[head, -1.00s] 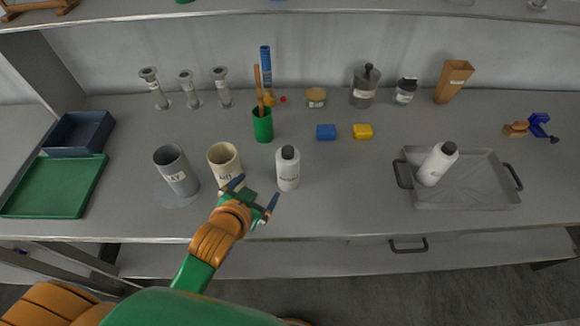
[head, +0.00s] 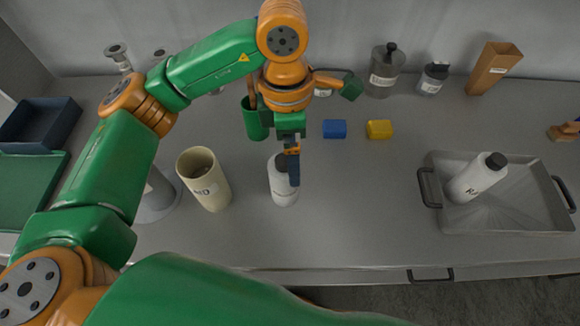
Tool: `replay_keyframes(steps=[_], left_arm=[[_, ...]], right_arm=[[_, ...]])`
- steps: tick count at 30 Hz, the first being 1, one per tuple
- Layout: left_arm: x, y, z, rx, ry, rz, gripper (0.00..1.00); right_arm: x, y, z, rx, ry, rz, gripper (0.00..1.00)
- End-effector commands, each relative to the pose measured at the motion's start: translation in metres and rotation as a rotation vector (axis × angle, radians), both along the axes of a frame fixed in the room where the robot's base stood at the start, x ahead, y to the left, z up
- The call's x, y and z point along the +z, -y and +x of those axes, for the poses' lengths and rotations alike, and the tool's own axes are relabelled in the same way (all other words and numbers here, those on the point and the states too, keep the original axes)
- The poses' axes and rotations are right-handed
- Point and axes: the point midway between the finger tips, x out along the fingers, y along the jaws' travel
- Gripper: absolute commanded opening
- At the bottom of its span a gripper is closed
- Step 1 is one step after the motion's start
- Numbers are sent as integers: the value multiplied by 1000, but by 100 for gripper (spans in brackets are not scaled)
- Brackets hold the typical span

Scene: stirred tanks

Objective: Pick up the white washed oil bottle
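A white bottle with a dark cap (head: 280,192) stands upright on the bench, right of the cream pot; its label is turned and too small to read. A second white bottle (head: 470,182) leans in the grey tray (head: 520,222); its label seems to begin with R. My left gripper (head: 292,172) points down at the upright bottle, its dark blue fingers covering part of the cap and upper right side. The fingers line up in this view, so their gap and any contact are hidden. My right gripper is not in view.
A cream pot (head: 205,182) stands just left of the upright bottle. A green cup (head: 254,122) is behind it, with blue (head: 334,129) and yellow (head: 379,129) blocks to the right. Bench between bottle and tray is clear.

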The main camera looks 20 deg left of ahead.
Motion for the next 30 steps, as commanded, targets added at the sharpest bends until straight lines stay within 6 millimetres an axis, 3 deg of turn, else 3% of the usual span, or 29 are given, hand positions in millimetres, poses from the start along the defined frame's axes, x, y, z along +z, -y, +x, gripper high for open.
replay_keyframes(steps=[3, 11, 15, 21, 23, 30], left_arm=[[-10, -14, 5, 18, 20, 65, 100], [-45, -18, 2, 17, 13, 66, 100], [-69, -17, 3, 16, 17, 63, 100], [-74, -17, 3, 15, 20, 62, 100], [-74, -17, 3, 15, 20, 62, 89], [-74, -17, 3, 15, 20, 61, 24]], right_arm=[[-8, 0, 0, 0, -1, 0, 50], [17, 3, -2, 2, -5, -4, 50], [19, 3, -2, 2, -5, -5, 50], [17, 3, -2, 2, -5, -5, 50], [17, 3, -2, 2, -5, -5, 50], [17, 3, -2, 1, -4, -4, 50]])
